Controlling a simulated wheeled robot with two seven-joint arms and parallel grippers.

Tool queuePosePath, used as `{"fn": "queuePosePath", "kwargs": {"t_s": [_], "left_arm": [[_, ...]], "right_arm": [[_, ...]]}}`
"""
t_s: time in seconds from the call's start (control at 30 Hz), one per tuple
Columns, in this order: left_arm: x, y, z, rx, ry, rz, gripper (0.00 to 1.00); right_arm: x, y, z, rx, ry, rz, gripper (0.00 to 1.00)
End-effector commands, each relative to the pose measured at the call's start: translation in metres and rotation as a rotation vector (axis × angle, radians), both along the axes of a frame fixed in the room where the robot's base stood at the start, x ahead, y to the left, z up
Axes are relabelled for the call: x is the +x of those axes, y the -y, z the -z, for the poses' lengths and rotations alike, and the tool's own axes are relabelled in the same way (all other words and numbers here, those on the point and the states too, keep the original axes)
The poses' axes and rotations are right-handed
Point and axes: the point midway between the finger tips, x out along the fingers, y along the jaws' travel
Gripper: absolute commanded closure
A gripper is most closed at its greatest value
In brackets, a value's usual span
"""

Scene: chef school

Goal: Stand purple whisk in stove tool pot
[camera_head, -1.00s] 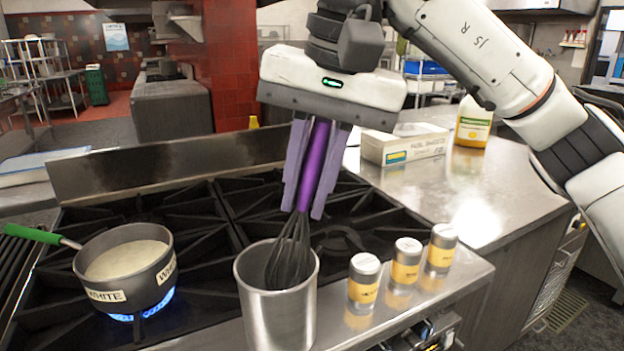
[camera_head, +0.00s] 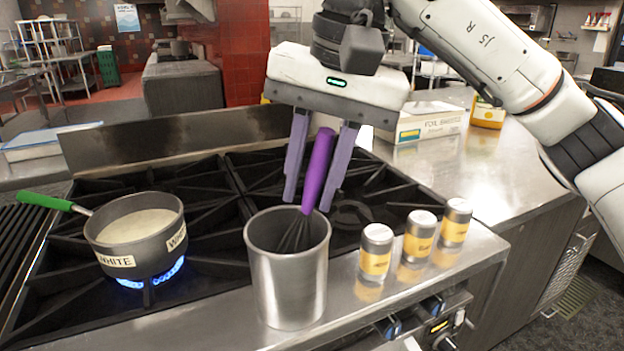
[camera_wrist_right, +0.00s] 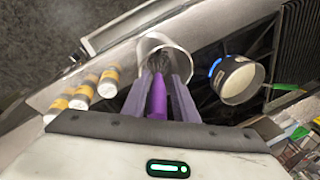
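The purple whisk (camera_head: 317,168) stands in the metal tool pot (camera_head: 288,284), its dark wires down inside and its handle tilted to the right. Its lowest end is hidden by the pot wall. My right gripper (camera_head: 307,203) is above the pot, fingers pointing down on either side of the handle. The fingers are apart, with a visible gap on the left of the handle. In the right wrist view the whisk handle (camera_wrist_right: 157,97) lies between the open fingers, over the pot (camera_wrist_right: 163,42). My left gripper is not in view.
Labelled shakers (camera_head: 417,236) stand in a row right of the pot on the stove's front ledge. A saucepan (camera_head: 136,243) with pale liquid sits over a blue flame at left, its green handle (camera_head: 45,201) pointing left. A foil box (camera_head: 428,122) lies on the counter behind.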

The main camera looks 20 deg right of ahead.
Motion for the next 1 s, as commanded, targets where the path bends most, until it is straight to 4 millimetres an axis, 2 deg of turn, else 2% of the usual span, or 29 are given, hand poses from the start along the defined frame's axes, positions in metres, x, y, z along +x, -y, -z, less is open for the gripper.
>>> {"fn": "queuePosePath", "kwargs": {"t_s": [0.03,0.07,0.33,0.47,0.57,0.8,1.0], "left_arm": [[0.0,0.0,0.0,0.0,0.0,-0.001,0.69],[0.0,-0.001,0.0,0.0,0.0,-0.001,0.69],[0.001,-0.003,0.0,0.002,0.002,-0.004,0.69],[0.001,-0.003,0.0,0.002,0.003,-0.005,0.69],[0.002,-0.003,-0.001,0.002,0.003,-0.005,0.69],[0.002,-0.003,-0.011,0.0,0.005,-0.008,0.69],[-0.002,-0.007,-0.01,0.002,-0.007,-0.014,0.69]], "right_arm": [[0.0,0.0,0.0,0.0,0.0,0.0,0.65],[0.0,0.0,0.0,0.0,0.0,0.0,0.6],[0.0,0.0,0.0,0.0,0.0,0.0,0.6],[-0.001,0.001,-0.008,0.001,0.002,0.001,0.6],[-0.004,0.002,-0.023,0.002,0.005,0.0,0.6],[-0.014,0.009,-0.072,0.0,0.004,0.002,0.6],[-0.02,0.013,-0.096,0.0,0.002,0.002,0.6]]}}
